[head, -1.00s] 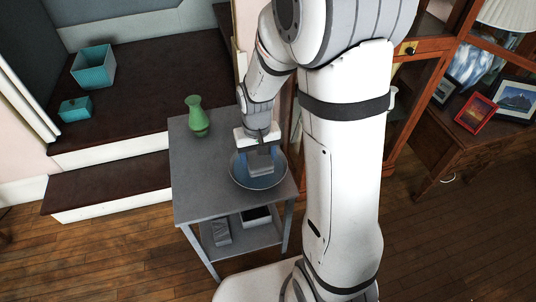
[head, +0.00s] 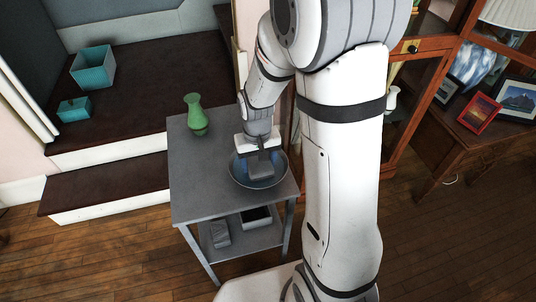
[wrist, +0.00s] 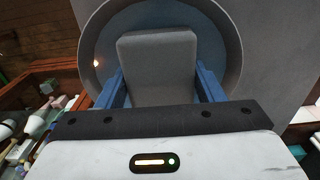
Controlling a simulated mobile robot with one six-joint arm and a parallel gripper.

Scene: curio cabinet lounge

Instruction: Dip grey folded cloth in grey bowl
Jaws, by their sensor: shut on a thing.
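The grey folded cloth (head: 262,170) is held between the two blue fingers of my gripper (head: 261,165), which is shut on it. In the wrist view the cloth (wrist: 158,62) is a flat grey block with rounded corners between the fingers. The grey bowl (head: 238,181) stands on the front part of a grey side table (head: 205,197). The cloth's lower part is within the bowl's rim in the head view. In the wrist view the bowl (wrist: 98,35) surrounds the cloth's far end. I cannot tell whether the cloth touches the bowl's bottom.
A green vase (head: 196,114) stands behind and left of the bowl on the same table. Its lower shelf (head: 243,236) holds a grey item and a dark box. Dark steps with teal boxes (head: 93,66) are at left; a wooden cabinet (head: 413,105) is at right.

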